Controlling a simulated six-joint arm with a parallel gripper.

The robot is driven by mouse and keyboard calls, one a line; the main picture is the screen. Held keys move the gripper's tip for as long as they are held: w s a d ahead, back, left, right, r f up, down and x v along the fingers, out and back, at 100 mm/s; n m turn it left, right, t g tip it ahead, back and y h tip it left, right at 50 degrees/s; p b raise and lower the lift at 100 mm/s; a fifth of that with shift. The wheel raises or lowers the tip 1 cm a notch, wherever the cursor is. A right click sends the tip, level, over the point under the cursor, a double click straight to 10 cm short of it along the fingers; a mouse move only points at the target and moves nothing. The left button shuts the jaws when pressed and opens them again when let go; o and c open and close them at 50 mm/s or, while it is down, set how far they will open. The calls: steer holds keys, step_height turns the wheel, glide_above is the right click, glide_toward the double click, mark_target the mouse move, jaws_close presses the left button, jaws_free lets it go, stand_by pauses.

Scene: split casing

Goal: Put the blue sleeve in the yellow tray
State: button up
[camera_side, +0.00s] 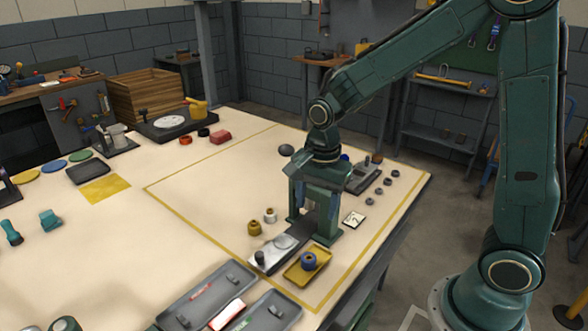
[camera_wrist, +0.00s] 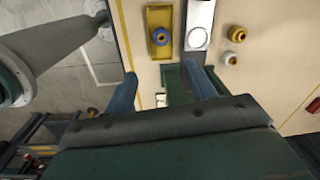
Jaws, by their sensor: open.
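The blue sleeve (camera_side: 308,261) stands in the yellow tray (camera_side: 291,276), and the tray's walls surround it. In the wrist view the sleeve (camera_wrist: 160,36) also shows inside the tray (camera_wrist: 156,12), near its lower end, with its round opening facing the camera. My gripper (camera_wrist: 160,74) is open, its two blue fingers spread apart with no sleeve between them. The fingers are apart from the sleeve and the tray. In the side view my gripper is at the green stand behind the tray, its fingertips partly hidden.
A green stand (camera_side: 328,238) is close beneath my gripper. A grey plate with a silver disc (camera_side: 285,242) lies beside the tray. Brass (camera_side: 254,228) and white (camera_side: 270,215) spools stand left of it. Grey trays (camera_side: 207,294) lie in front. The marked mat's left part is clear.

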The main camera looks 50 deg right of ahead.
steer(key=s+d+r+n+t, duration=0.1)
steer(key=s+r+n+t, duration=0.4)
steer(key=s+r+n, duration=0.8)
steer(key=shift+s+d+r+n, duration=0.15)
steer(key=shift+s+r+n, duration=0.15)
steer(key=shift+s+n, duration=1.5)
steer(key=shift+s+m, duration=0.2)
steer(key=shift+m, duration=0.1)
